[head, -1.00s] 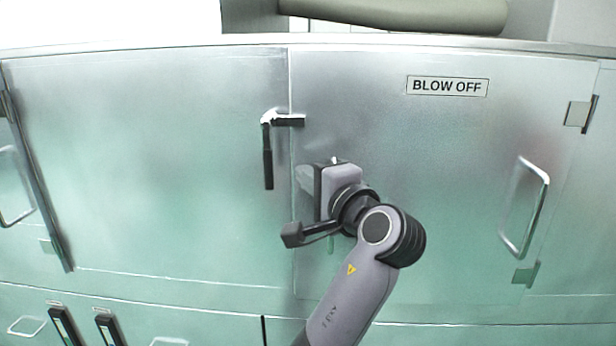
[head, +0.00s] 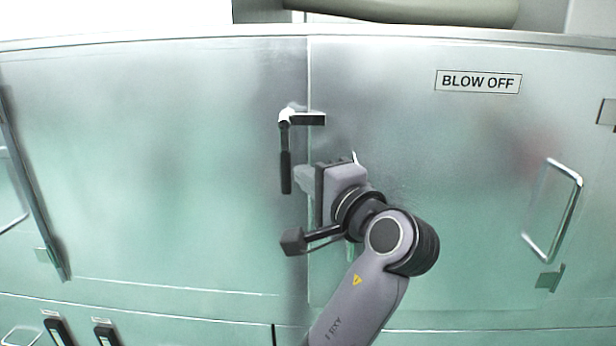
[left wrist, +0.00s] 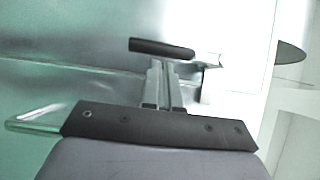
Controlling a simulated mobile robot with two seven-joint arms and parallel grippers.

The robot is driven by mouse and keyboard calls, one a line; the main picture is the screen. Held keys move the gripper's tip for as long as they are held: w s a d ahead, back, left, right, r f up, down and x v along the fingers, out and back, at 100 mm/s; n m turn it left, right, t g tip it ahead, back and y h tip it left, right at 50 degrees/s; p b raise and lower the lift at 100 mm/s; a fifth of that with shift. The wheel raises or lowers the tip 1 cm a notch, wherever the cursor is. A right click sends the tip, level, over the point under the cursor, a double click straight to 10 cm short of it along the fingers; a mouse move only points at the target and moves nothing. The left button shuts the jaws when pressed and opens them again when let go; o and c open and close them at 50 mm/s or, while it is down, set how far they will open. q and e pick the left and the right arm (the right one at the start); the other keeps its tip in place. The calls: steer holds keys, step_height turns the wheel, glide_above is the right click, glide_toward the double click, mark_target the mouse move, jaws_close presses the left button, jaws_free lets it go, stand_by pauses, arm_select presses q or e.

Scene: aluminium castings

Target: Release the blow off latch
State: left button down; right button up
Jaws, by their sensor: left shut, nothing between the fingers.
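The blow off latch (head: 286,170) is a black handle hanging straight down from a bright pivot, with a short black bar reaching right across the door seam. It sits left of the BLOW OFF label (head: 478,82). My left gripper (head: 305,176) is just right of and level with the handle's lower part, its fingers shut and empty, partly hidden by its own body. In the left wrist view, the shut fingers (left wrist: 163,68) point at the black handle (left wrist: 160,48), with their tips very near it; I cannot tell whether they touch. My right gripper is not in view.
Frosted greenish panels fill the front. The right door carries a chrome pull handle (head: 553,212) and hinges at its right edge. Lower panels with black latches (head: 107,333) lie below. A rounded beige object (head: 405,11) is above the top edge.

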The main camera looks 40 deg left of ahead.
arm_select(q)
steer(key=shift+a, duration=0.2)
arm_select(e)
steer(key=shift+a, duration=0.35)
